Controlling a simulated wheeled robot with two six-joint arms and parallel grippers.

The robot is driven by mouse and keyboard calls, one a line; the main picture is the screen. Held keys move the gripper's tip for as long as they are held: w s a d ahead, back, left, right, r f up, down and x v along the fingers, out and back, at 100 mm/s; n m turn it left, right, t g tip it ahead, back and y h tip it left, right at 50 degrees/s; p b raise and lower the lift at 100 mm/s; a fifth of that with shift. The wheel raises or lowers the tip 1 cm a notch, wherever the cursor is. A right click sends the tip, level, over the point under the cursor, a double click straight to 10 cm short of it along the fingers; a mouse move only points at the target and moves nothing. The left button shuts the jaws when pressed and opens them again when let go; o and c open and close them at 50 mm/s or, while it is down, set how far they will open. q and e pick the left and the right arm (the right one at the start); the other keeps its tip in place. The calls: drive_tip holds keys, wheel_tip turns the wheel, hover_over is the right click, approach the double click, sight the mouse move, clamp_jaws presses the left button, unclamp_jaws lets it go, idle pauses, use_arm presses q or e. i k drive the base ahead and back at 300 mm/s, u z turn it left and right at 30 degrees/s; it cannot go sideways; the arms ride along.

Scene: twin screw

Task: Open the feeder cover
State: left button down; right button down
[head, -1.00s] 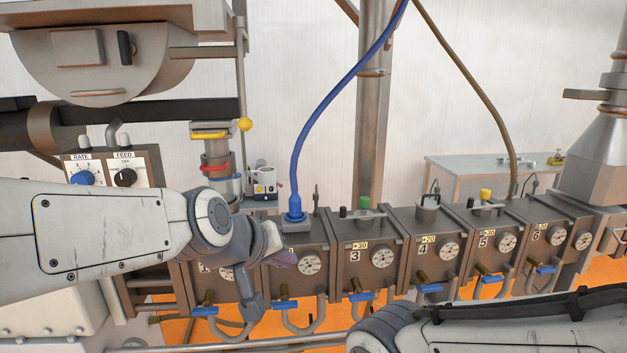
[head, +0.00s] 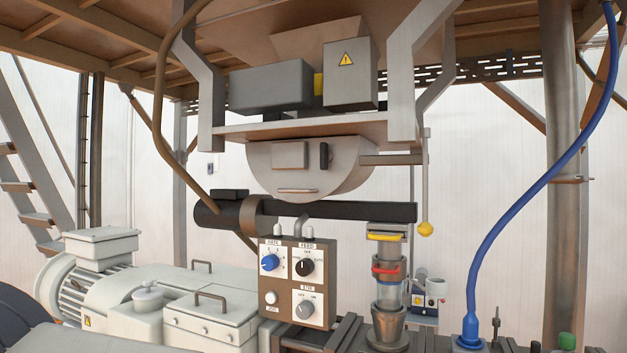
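The feeder (head: 345,182) is a grey half-round housing hanging under a shelf, in the upper middle of the head view. Its flat front carries a raised rectangular plate (head: 289,155), a dark upright handle or latch (head: 323,156) and a thin pale bar (head: 297,190) near the bottom. The front looks closed; I cannot tell which part is the cover's edge. Neither of my grippers is in view, and nothing touches the feeder.
A control box (head: 298,283) with knobs stands below the feeder. A dark horizontal tube (head: 340,211) runs just under it. A yellow-ended lever (head: 425,228) hangs at its right. A blue hose (head: 495,225) rises at the right. White motor housings (head: 130,290) fill the lower left.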

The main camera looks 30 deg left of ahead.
sight(289, 170)
drive_tip(key=k, duration=1.25)
drive_tip(key=z, duration=0.8)
drive_tip(key=i, duration=1.25)
drive_tip(key=u, duration=0.6)
drive_tip(key=i, duration=0.65)
drive_tip(key=u, duration=0.6)
